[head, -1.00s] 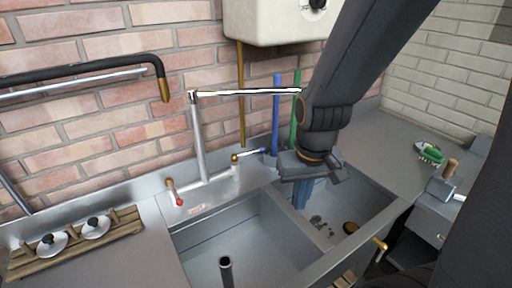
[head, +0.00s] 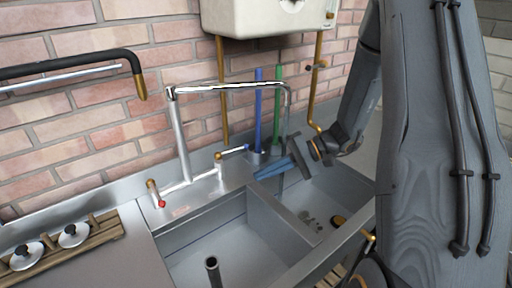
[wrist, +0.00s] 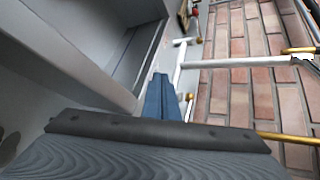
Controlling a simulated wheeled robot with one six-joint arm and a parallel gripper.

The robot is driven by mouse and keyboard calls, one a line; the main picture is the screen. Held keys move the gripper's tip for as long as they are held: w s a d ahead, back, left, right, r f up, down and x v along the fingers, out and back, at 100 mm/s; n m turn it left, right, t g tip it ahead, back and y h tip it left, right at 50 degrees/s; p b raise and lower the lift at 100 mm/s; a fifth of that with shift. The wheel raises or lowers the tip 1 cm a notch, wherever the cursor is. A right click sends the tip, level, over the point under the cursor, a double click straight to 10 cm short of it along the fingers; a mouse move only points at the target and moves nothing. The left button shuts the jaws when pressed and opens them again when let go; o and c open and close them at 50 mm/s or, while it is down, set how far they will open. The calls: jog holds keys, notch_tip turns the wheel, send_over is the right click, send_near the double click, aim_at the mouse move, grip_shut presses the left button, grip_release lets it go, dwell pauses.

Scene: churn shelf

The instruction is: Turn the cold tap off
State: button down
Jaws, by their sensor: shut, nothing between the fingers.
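The cold tap (head: 235,151) is a brass tap with a blue-tipped lever at the right end of the sink's pipework; its lever points right in the head view. The hot tap (head: 158,199), with a red tip, is at the left end. A tall chrome spout (head: 180,140) rises between them and reaches right over the basins. My gripper (head: 257,174) has blue fingers, pressed together and empty. They point left, a little below and right of the cold tap's lever, apart from it. In the wrist view the fingers (wrist: 160,92) point toward the pipework; the blue lever is not clearly visible there.
A blue pipe (head: 259,110) and a green pipe (head: 278,110) stand upright behind the basins, close to my gripper. A divider splits the sink (head: 215,230). A cream water heater (head: 265,18) hangs above. A wooden rack (head: 95,238) with lids lies left.

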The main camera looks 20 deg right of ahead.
jog(key=w+d+m+t+y, duration=0.2)
jog(key=w+d+t, duration=0.5)
jog(key=w+d, duration=0.2)
jog(key=shift+w+d+r+t, duration=0.15)
jog(key=shift+w+d+t, duration=0.15)
jog(key=shift+w+d, duration=0.15)
jog(key=p+x, duration=0.3)
jog(key=x, duration=0.7)
jog(key=shift+s+m, duration=0.15)
jog(key=shift+m, duration=0.15)
